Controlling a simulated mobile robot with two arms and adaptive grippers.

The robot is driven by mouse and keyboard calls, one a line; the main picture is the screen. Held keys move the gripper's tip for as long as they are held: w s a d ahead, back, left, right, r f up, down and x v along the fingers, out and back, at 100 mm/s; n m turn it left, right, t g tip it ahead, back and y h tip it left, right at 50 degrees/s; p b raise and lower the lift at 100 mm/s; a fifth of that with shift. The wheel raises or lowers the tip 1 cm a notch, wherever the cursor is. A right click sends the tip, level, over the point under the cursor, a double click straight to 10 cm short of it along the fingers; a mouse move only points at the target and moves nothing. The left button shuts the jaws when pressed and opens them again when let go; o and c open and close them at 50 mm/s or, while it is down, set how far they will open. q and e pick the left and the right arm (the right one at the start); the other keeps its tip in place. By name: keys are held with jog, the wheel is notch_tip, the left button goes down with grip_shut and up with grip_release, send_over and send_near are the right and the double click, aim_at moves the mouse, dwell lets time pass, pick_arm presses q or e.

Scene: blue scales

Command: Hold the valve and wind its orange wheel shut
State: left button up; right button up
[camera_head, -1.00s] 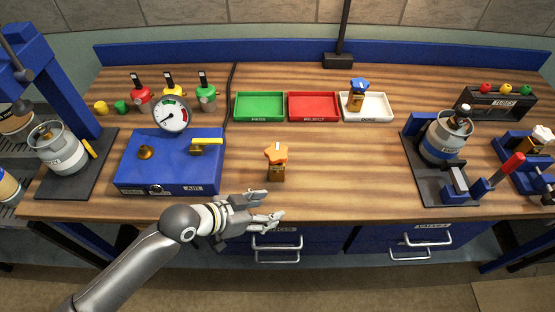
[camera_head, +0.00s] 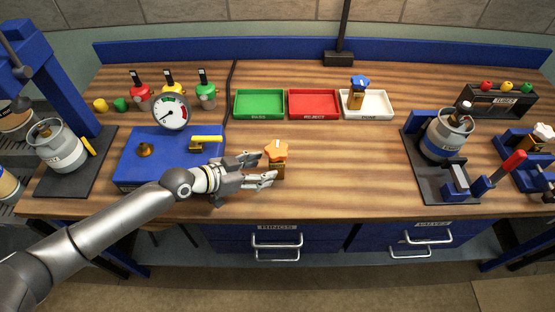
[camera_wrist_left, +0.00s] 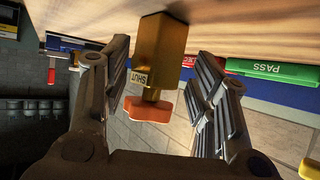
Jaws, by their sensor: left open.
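The valve stands upright on the workbench, with a brass body (camera_head: 278,172) and an orange wheel (camera_head: 277,150) on top. My left gripper (camera_head: 262,169) is open, with its fingers reaching to the valve from the left. In the left wrist view, which is upside down, the brass body (camera_wrist_left: 160,52) and the orange wheel (camera_wrist_left: 148,110) lie between the two spread finger pads (camera_wrist_left: 160,90). A "SHUT" label shows on the body. A gap shows on each side, wider on the left pad's lower part. My right gripper is not in view.
A blue box (camera_head: 140,152) with a gauge and yellow lever stands close behind my left arm. Green (camera_head: 260,104), red (camera_head: 313,104) and white (camera_head: 376,104) trays lie behind the valve. The white one holds a blue-wheeled valve (camera_head: 358,92). The bench right of the valve is clear.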

aim_at(274, 167)
pick_arm(q)
jog(key=b+x, duration=0.1)
jog(key=x, duration=0.3)
jog(key=shift+f+b, duration=0.1)
jog(key=shift+b, duration=0.3)
jog(key=shift+w+d+f+b, duration=0.3)
jog(key=shift+w+d+b, duration=0.05)
jog(key=shift+d, duration=0.2)
jog(key=shift+c, duration=0.3)
